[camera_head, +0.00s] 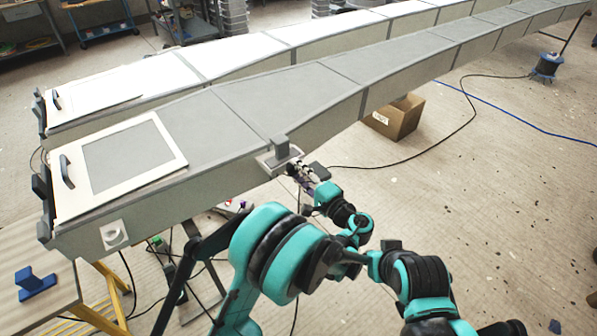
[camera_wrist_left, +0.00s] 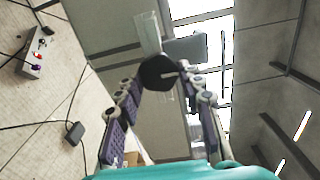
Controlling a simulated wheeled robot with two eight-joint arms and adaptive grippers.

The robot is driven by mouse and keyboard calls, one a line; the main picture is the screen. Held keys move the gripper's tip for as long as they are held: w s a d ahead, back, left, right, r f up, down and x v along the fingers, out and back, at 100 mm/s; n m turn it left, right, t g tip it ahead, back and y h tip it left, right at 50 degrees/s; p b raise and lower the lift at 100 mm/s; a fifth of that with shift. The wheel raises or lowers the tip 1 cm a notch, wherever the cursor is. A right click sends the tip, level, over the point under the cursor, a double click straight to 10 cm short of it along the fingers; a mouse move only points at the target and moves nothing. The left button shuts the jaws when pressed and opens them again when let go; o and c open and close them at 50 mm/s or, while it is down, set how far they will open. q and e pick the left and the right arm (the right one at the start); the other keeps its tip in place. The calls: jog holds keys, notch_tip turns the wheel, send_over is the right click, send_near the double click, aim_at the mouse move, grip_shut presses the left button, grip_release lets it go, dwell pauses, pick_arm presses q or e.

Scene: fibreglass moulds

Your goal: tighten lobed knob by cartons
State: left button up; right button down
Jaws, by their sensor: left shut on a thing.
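The lobed knob (camera_wrist_left: 158,73) is dark and sits between the two finger pads in the left wrist view. My left gripper (camera_wrist_left: 160,80) is shut on it, with one finger on each side. In the head view my left gripper (camera_head: 302,173) is at the near edge of the grey mould (camera_head: 290,95), just below a grey clamp block (camera_head: 281,148); the knob is too small and covered to make out there. A brown cardboard carton (camera_head: 396,118) stands on the floor under the mould, to the right of the gripper. My right gripper does not show.
A second, paler mould (camera_head: 235,52) runs behind the grey one. A framed panel with a handle (camera_head: 68,171) lies on the grey mould's left end. A blue tool (camera_head: 35,283) is on a bench at lower left. Cables cross the floor; a switch box (camera_wrist_left: 38,52) shows there.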

pick_arm(q)
jog(key=m, duration=0.4)
jog(key=shift+m, duration=0.4)
jog(key=m, duration=0.4)
jog(key=shift+f, duration=0.1)
jog(key=m, duration=0.5)
jog(key=shift+a, duration=0.15)
jog(key=m, duration=0.4)
jog(key=shift+s+f, duration=0.1)
jog(key=m, duration=0.4)
jog(key=shift+a, duration=0.1)
jog(key=m, duration=0.4)
jog(key=shift+s+a+m, duration=0.1)
jog(key=shift+m, duration=0.2)
jog(key=m, duration=0.3)
jog(key=shift+m, duration=0.3)
jog(key=shift+r+m, duration=0.2)
jog(key=shift+m, duration=1.6)
